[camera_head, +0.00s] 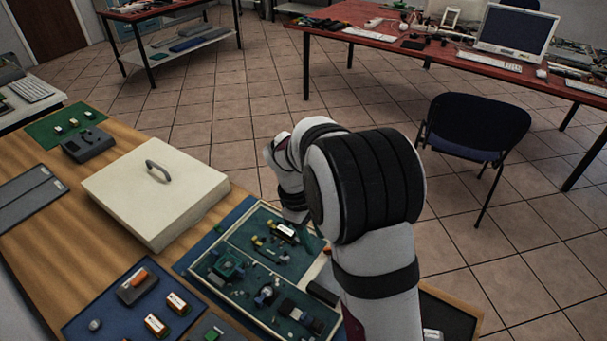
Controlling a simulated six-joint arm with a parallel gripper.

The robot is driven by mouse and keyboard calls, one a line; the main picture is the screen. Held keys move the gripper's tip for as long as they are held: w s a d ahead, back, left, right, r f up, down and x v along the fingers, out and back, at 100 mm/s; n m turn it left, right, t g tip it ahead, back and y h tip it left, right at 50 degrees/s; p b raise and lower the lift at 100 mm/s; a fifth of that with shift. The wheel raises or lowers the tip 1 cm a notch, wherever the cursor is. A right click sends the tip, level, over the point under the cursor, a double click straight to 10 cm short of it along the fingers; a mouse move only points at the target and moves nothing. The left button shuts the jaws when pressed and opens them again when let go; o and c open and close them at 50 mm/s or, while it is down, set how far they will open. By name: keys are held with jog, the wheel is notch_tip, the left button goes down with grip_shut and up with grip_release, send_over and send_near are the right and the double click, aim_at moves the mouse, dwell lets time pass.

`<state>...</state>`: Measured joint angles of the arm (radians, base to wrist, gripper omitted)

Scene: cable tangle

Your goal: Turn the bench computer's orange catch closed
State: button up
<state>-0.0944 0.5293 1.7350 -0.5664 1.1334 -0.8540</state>
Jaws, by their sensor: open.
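An orange piece (139,279) lies on top of a small dark grey device (133,292) on a blue mat at the lower left. I cannot tell for sure whether it is the catch, or how it is turned. My arm covers the tray's right side.
A cream lidded box (155,200) with a grey handle stands behind the blue mat (97,308). Two orange-and-white blocks (178,304) (156,325) lie on the mat. A dark box (88,145) sits at the back left. Bare wood (60,235) shows at left.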

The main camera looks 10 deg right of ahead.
aim_at(315, 256)
jog(key=w+a+f+n+h, duration=0.1)
jog(key=a+n+h, duration=0.1)
jog(key=w+a+f+n+h, duration=0.1)
jog(key=a+n+h, duration=0.1)
jog(key=w+a+f+n+g+h, duration=0.1)
jog(key=w+a+n+h, duration=0.1)
jog(key=shift+w+f+n+h, duration=0.1)
jog(key=shift+n+h, duration=0.3)
jog(key=a+h, duration=0.1)
jog(key=a, duration=0.1)
jog(key=a+f+n+t+h, duration=0.1)
jog(key=a, duration=0.1)
jog(key=a+n+h, duration=0.1)
jog(key=a+h, duration=0.1)
jog(key=shift+a+f, duration=0.2)
jog(key=shift+a, duration=0.15)
jog(key=shift+t, duration=0.3)
jog(key=x, duration=1.5)
jog(key=shift+s+d, duration=0.25)
jog(key=shift+d, duration=0.05)
grip_shut()
